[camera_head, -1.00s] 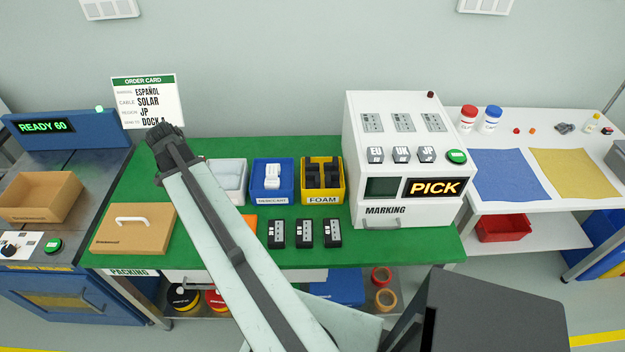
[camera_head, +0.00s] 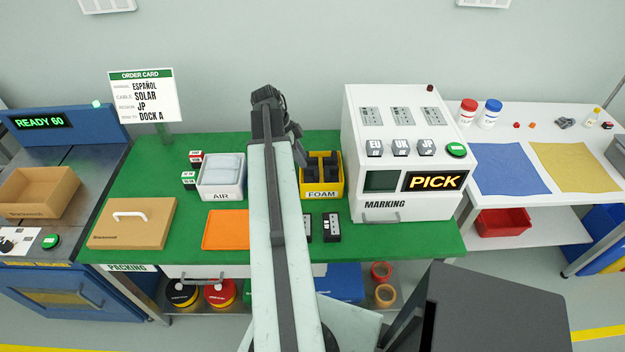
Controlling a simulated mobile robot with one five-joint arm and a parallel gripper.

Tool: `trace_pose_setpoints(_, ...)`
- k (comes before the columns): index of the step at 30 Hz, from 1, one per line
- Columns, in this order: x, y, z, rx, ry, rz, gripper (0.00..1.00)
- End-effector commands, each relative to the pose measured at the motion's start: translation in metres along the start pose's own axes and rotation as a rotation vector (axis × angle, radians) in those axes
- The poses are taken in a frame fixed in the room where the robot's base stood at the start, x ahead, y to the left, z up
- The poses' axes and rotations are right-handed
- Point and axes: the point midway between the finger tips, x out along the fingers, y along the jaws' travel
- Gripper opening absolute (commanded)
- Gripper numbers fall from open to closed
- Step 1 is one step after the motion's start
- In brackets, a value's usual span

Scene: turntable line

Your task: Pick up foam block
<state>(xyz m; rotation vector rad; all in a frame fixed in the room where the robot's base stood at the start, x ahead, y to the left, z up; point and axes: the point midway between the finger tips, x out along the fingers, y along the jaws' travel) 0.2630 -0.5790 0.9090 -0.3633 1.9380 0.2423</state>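The foam blocks (camera_head: 320,168) are dark pieces standing in a yellow bin labelled FOAM (camera_head: 322,195), on the green bench just left of the marking machine. My arm reaches up the middle of the view. My gripper (camera_head: 268,97) is at its far end, up and to the left of the yellow bin and apart from the foam in the picture. Its fingers are dark and small, and I cannot tell whether they are open or shut. My arm hides the blue bin beside the foam bin.
A white AIR bin (camera_head: 222,183), an orange mat (camera_head: 227,230) and a cardboard box with a handle (camera_head: 132,224) lie left of my arm. The marking machine (camera_head: 405,160) stands close right of the foam bin. Dark modules (camera_head: 331,227) lie in front of it.

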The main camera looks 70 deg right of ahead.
Motion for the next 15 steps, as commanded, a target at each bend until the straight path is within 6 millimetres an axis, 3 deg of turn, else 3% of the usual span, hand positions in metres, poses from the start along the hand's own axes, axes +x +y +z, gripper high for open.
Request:
trace_pose_setpoints(7,0.047,-0.002,0.003,0.001,0.000,0.001,0.29)
trace_pose_setpoints(15,0.048,-0.002,-0.001,0.000,0.000,0.000,0.29)
